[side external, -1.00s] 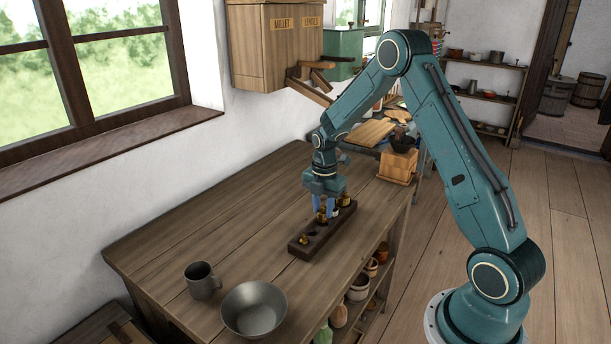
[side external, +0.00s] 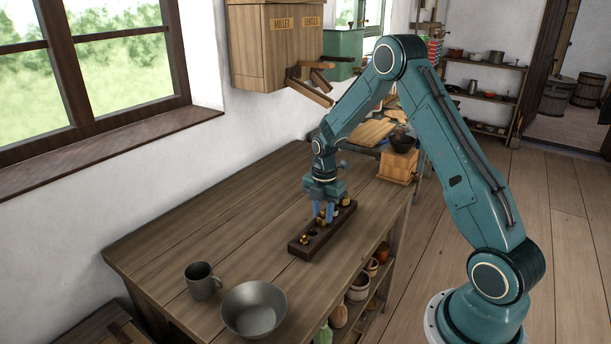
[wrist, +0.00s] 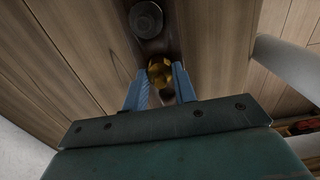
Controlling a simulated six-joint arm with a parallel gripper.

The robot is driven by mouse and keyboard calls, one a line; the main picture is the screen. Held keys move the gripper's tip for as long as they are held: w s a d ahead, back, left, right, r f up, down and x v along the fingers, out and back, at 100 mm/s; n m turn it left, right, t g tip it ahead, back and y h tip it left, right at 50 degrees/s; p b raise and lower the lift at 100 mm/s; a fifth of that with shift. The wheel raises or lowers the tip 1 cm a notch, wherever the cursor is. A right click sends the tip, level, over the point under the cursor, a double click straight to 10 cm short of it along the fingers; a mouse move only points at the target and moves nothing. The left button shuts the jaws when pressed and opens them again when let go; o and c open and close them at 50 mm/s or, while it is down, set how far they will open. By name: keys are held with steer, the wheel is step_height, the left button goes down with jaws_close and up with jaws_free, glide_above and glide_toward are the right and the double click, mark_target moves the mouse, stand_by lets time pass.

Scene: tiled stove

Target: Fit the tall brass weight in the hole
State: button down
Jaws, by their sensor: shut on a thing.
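A dark wooden block (side external: 318,243) with holes in a row lies on the table. My gripper (side external: 326,216) points down over the middle of the block, its blue fingers shut on a brass weight (side external: 321,220). In the wrist view the brass weight (wrist: 160,71) sits between the fingertips of my gripper (wrist: 160,78). Its lower end is hard to see, so I cannot tell how deep it is in a hole. A small brass weight (side external: 303,239) stands in the near part of the block. Another brass weight (side external: 345,201) shows at the far end, partly behind the fingers.
A grey mug (side external: 202,281) and a wide metal bowl (side external: 254,309) stand at the near end of the wooden table (side external: 180,240). A wooden box (side external: 397,167) with a dark bowl stands beyond the block. The table left of the block is clear.

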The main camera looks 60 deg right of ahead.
mark_target(323, 210)
steer(key=shift+f, duration=0.3)
steer(key=c, duration=1)
jaws_free()
steer(key=shift+c, duration=0.2)
step_height(323, 210, up, 14)
steer(key=shift+f, duration=0.15)
